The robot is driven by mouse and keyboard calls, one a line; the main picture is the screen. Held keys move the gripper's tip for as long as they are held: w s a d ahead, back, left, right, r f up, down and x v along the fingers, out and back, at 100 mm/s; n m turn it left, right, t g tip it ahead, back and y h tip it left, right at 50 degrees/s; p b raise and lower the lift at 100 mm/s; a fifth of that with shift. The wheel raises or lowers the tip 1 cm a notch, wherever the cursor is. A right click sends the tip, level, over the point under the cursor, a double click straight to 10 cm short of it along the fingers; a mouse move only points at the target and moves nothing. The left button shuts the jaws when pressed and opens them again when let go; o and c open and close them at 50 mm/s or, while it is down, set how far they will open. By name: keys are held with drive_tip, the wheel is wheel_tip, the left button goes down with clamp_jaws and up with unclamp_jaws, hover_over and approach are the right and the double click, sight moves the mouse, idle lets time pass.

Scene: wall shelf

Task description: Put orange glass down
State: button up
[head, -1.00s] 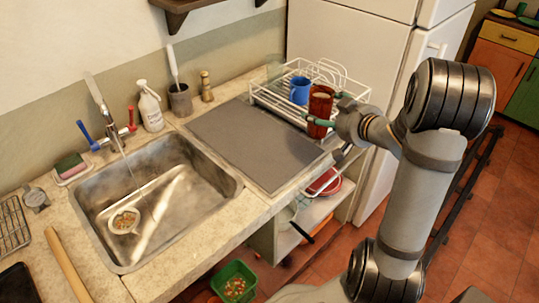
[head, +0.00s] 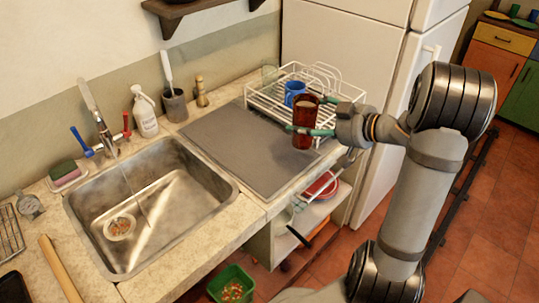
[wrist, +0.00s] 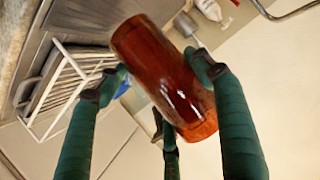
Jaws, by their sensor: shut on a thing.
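The orange glass (head: 305,122) is a dark reddish-orange tumbler, upright in the head view. My gripper (head: 312,116) is shut on it, with green fingers around its sides. The glass is in front of the white dish rack and beside the right part of the grey mat (head: 232,143). I cannot tell whether its base touches anything. In the wrist view the glass (wrist: 165,75) looks tilted between the green fingers of my gripper (wrist: 160,82).
The white wire dish rack (head: 262,103) stands at the back right, with a blue mug (head: 294,92) and a clear glass (head: 269,75). The sink (head: 90,195) lies left of the mat. Most of the mat is clear. A shelf with a red bowl (head: 320,187) is below.

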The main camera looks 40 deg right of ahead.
drive_tip(key=shift+w+a+f, duration=0.1)
drive_tip(key=shift+w+a, duration=0.25)
drive_tip(key=shift+w+a+f+b, duration=0.45)
drive_tip(key=shift+w+a+f, duration=0.3)
drive_tip(key=shift+w+f, duration=0.95)
drive_tip(key=shift+w+a+f+b, duration=0.4)
drive_tip(key=shift+w+a+f, duration=0.4)
drive_tip(key=shift+w+f, duration=0.9)
drive_tip(key=shift+w+a+f+b, duration=0.45)
drive_tip(key=shift+w+a+f, duration=0.3)
drive_tip(key=shift+w+f, duration=0.95)
drive_tip(key=shift+s+f, duration=0.2)
drive_tip(key=shift+f, duration=0.15)
drive_tip(key=o, duration=1.4)
drive_tip(key=shift+c, duration=0.2)
drive_tip(key=shift+s+r, duration=0.2)
drive_tip(key=shift+r, duration=0.05)
drive_tip(key=a+v, duration=0.1)
drive_tip(key=v, duration=1)
drive_tip(key=shift+s+d, duration=0.3)
drive_tip(key=shift+d, duration=0.1)
